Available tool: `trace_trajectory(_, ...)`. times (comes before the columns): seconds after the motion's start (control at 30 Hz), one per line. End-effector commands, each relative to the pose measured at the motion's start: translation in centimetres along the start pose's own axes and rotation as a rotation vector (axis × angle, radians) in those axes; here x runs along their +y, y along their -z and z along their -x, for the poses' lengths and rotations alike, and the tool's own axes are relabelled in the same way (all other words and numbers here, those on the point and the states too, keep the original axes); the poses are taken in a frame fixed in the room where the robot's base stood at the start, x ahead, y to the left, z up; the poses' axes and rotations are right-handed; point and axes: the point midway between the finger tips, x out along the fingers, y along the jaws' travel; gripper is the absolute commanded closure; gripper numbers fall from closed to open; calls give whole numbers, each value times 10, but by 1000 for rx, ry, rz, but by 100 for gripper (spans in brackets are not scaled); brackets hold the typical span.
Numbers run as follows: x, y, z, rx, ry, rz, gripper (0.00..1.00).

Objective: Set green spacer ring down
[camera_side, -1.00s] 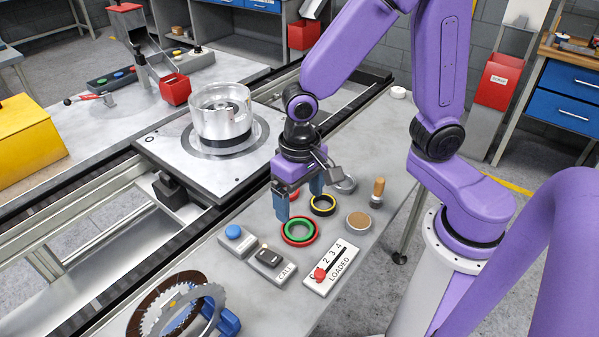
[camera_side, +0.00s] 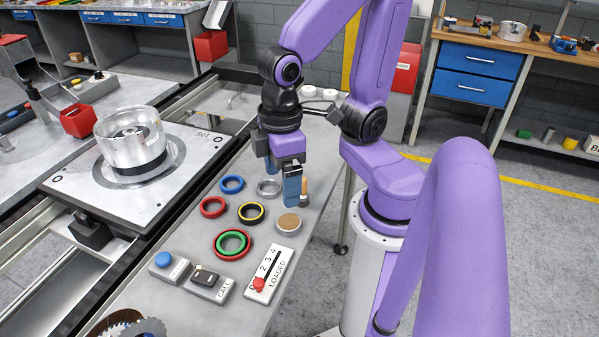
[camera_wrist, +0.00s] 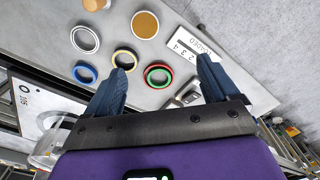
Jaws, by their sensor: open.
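The green spacer ring (camera_side: 220,247) lies flat on the grey bench, with a larger red ring (camera_side: 217,255) around its outer edge. I cannot tell whether it sits inside the red ring or on top of it. Both also show in the wrist view, the green ring (camera_wrist: 149,73) within the red ring (camera_wrist: 147,82). My gripper (camera_side: 282,182) is open, with nothing between its blue fingers. It is above the bench, apart from the green ring and behind it in the side view, near a wooden-handled tool (camera_side: 304,186) that it partly hides.
A blue ring (camera_side: 231,177), another red ring (camera_side: 212,199), a yellow-and-black ring (camera_side: 251,205), a silver ring (camera_side: 269,181) and a brown-topped disc (camera_side: 288,223) lie close by. A pallet (camera_side: 75,185) carries a clear-silver drum (camera_side: 130,140).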

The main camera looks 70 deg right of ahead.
Motion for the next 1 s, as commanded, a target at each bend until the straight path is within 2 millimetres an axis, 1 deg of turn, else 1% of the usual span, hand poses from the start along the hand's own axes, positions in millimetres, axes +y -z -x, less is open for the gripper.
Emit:
trace_trajectory(0.03,-2,-12,0,4,1,82,12)
trace_trajectory(0.1,-4,-24,0,5,2,178,12)
trace_trajectory(0.2,-7,-34,0,7,3,272,12)
trace_trajectory(0.27,-8,-38,0,7,3,303,12)
trace_trajectory(0.4,-8,-40,0,7,3,325,12)
trace_trajectory(1.0,-8,-39,0,7,3,320,12)
